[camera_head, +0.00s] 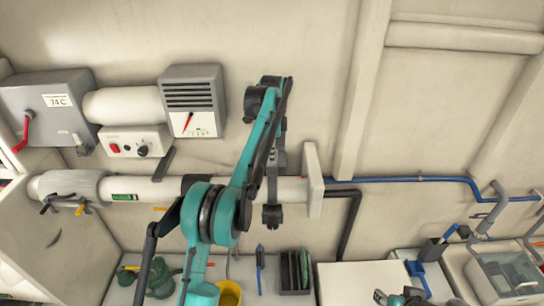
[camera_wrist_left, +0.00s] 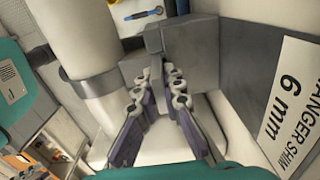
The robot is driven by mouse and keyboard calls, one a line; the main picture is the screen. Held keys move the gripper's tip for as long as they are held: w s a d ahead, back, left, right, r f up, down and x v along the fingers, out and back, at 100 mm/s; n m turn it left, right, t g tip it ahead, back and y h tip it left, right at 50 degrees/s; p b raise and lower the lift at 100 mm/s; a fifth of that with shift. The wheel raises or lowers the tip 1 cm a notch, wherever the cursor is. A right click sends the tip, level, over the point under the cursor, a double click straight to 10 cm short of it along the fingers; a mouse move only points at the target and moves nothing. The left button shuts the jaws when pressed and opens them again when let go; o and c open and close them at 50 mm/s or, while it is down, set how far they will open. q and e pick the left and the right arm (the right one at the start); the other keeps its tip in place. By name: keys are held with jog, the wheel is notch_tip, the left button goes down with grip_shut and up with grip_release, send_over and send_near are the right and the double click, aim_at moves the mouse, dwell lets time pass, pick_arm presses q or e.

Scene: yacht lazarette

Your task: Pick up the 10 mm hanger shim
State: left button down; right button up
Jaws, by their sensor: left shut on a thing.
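My left gripper (camera_wrist_left: 157,80) has its two purple-grey fingers closed in on a narrow grey piece (camera_wrist_left: 155,68), which runs up between the fingertips. I see no marking on this piece, so I cannot tell its thickness. A grey plate (camera_wrist_left: 190,58) stands just beyond the fingers. A white label (camera_wrist_left: 288,100) at the right, on a grey surface, reads "hanger shim 6 mm", cut off at the edge. In the head view my left arm crosses the white pipe (camera_head: 150,191); its fingers are hard to make out there. No label reading 10 mm shows.
A white pipe with a grey collar (camera_wrist_left: 92,86) is close left of the fingers. On the wall are a grey box (camera_head: 45,105) and a vented unit (camera_head: 193,98). A blue hose (camera_head: 400,179) runs right. A yellow bucket (camera_head: 229,293) and dark rack (camera_head: 294,271) stand below.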

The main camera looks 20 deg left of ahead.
pick_arm(q)
jog(key=shift+r+p, duration=2.75)
jog(key=shift+r, duration=0.35)
jog(key=shift+r+p, duration=0.5)
jog(key=shift+r, duration=0.7)
jog(key=s+d+b, duration=0.3)
jog(key=s+b, duration=0.5)
jog(key=s, duration=0.4)
jog(key=shift+s+d, duration=0.25)
jog(key=shift+d, duration=0.05)
jog(key=shift+f, duration=0.1)
